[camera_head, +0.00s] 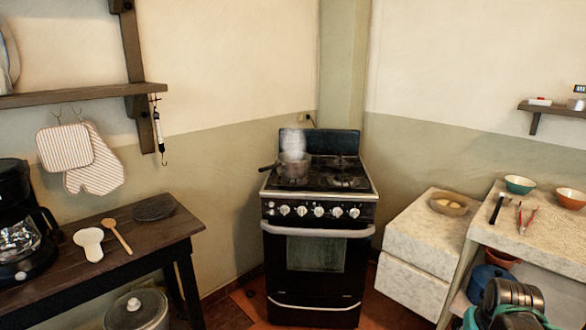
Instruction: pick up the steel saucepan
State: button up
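A saucepan (293,165) sits on the left rear part of the stove top (345,188). It looks greyish metal, and its dark handle points left, out over the stove's edge. A pale plume of steam rises above it. The inside of the saucepan cannot be made out. My gripper does not show in this view, so its fingers cannot be seen.
The stove's back panel (334,141) stands behind the saucepan. A dark wooden table (150,240) with a coffee maker (22,225) stands left. A stone counter (557,228) with bowls and utensils stands right. The stove's front right top is clear.

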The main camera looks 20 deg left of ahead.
aim_at(286, 170)
jog(key=u, duration=1.6)
jog(key=i+u, duration=0.25)
jog(key=i, duration=0.3)
jog(key=i+l+u, duration=0.1)
jog(key=i+u, duration=0.15)
jog(key=i, duration=0.25)
